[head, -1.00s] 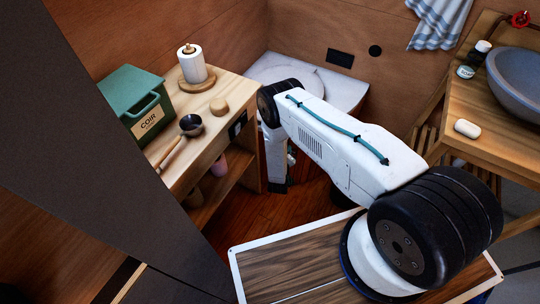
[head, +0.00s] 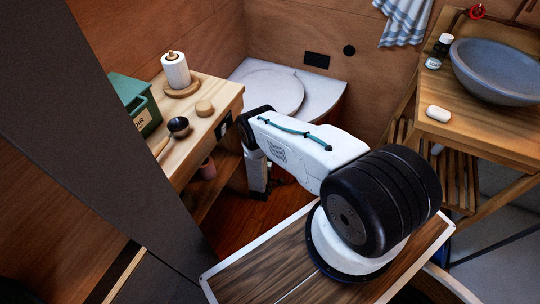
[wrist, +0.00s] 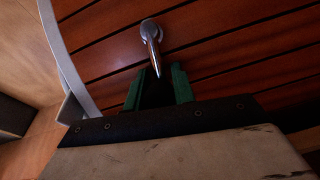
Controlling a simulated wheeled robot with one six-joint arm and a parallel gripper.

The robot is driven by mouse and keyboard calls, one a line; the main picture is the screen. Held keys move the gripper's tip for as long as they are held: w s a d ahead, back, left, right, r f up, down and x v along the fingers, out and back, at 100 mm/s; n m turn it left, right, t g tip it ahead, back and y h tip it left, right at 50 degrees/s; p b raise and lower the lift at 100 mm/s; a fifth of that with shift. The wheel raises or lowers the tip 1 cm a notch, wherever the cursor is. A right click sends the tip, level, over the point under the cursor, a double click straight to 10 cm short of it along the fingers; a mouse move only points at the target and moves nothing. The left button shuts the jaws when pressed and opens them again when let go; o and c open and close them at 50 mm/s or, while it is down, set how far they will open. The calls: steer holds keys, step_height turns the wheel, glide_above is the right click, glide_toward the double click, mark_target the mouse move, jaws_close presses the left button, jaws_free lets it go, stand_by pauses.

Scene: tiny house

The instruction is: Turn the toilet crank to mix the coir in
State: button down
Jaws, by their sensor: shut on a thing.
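The toilet (head: 325,93) stands in the far corner in the head view, with a round white lid (head: 272,90) lying flat on its pale top. In the wrist view a bare metal crank (wrist: 150,38) with a rounded end sticks out in front of reddish slats. My gripper (wrist: 157,84) has green finger pads on both sides of the crank's lower part and is shut on it. The gripped part is mostly hidden between the dark fingers. In the head view my arm reaches down in front of the toilet; the fingertips and crank cannot be made out there.
A wooden counter (head: 222,87) stands left of the arm, with a green coir box (head: 128,92), a paper roll (head: 176,70) and a dark scoop (head: 179,126). A wooden washstand (head: 490,133) with a grey basin (head: 500,70) stands right. Reddish floor (head: 240,222) shows between them.

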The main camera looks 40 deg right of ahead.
steer(key=shift+w+r, duration=0.15)
steer(key=shift+w, duration=0.1)
steer(key=c, duration=1.2)
jaws_free()
steer(key=shift+o, duration=0.2)
steer(key=shift+s, duration=0.1)
steer(key=shift+s+a, duration=0.1)
steer(key=shift+a, duration=0.05)
steer(key=shift+s+a, duration=0.25)
steer(key=v, duration=0.6)
steer(key=shift+s+a, duration=0.25)
steer(key=shift+a, duration=0.1)
